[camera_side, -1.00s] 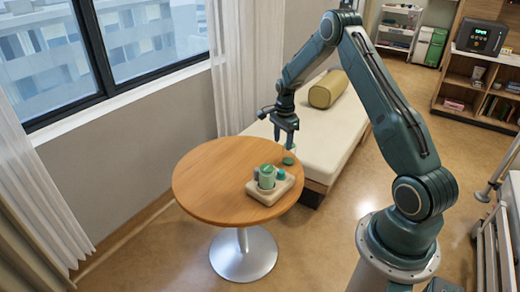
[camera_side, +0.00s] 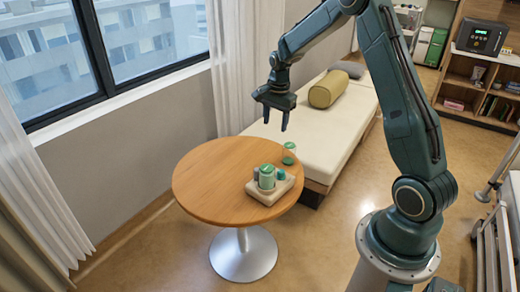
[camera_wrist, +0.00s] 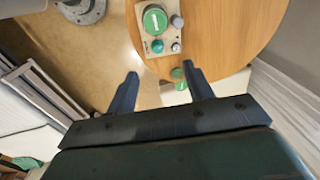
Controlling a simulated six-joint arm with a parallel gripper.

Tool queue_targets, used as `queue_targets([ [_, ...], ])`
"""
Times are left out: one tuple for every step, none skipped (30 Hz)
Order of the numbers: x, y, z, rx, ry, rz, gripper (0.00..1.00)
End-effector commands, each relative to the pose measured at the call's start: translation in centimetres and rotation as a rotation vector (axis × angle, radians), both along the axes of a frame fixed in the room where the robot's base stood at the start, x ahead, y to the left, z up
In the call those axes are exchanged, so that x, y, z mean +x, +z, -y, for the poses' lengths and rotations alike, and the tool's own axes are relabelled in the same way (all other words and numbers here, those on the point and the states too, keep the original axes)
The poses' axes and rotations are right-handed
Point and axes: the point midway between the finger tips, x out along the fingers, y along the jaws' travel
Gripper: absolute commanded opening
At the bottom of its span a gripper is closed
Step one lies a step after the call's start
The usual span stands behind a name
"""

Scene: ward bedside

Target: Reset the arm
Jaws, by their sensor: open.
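My gripper (camera_side: 277,122) hangs in the air above the far edge of the round table, fingers apart and pointing down with nothing between them. Its two fingers also show in the wrist view (camera_wrist: 159,72). A small green-lidded container (camera_side: 289,158) stands on the table near the far right edge, below and apart from the fingers. It also shows in the wrist view (camera_wrist: 178,74), beyond the gap between the fingers.
The round wooden table (camera_side: 205,185) has clear room on its left. A cream daybed (camera_side: 325,140) with an olive bolster (camera_side: 328,88) stands behind it. Curtains (camera_side: 232,60) and a window are at the left. A metal rail (camera_side: 497,240) stands at the right edge.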

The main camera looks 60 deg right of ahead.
Motion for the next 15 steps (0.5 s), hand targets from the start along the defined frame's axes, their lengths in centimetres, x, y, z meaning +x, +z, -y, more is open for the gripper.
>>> queue_targets([
  [-0.2, 1.5, -1.0, -0.01, 0.046, 0.013, 0.52],
  [-0.3, 2.2, -1.5, -0.015, 0.073, 0.019, 0.52],
  [-0.6, 3.2, -2.2, -0.021, 0.11, 0.025, 0.52],
  [-0.8, 3.9, -2.7, -0.027, 0.138, 0.032, 0.52],
  [-1.0, 4.6, -3.3, -0.032, 0.166, 0.037, 0.52],
  [-1.3, 5.5, -3.9, -0.039, 0.202, 0.043, 0.52],
  [-1.6, 6.2, -4.5, -0.043, 0.229, 0.048, 0.52],
  [-1.9, 6.8, -5.0, -0.049, 0.257, 0.053, 0.52],
  [-2.3, 7.7, -5.7, -0.056, 0.294, 0.06, 0.52],
  [-2.6, 8.3, -6.2, -0.063, 0.322, 0.066, 0.52],
  [-2.9, 8.9, -6.7, -0.068, 0.35, 0.07, 0.52],
  [-3.3, 9.7, -7.4, -0.075, 0.387, 0.078, 0.52],
  [-3.7, 10.2, -7.9, -0.082, 0.414, 0.082, 0.52],
  [-4.1, 10.8, -8.4, -0.088, 0.441, 0.088, 0.52],
  [-4.6, 11.5, -9.1, -0.096, 0.477, 0.095, 0.52],
])
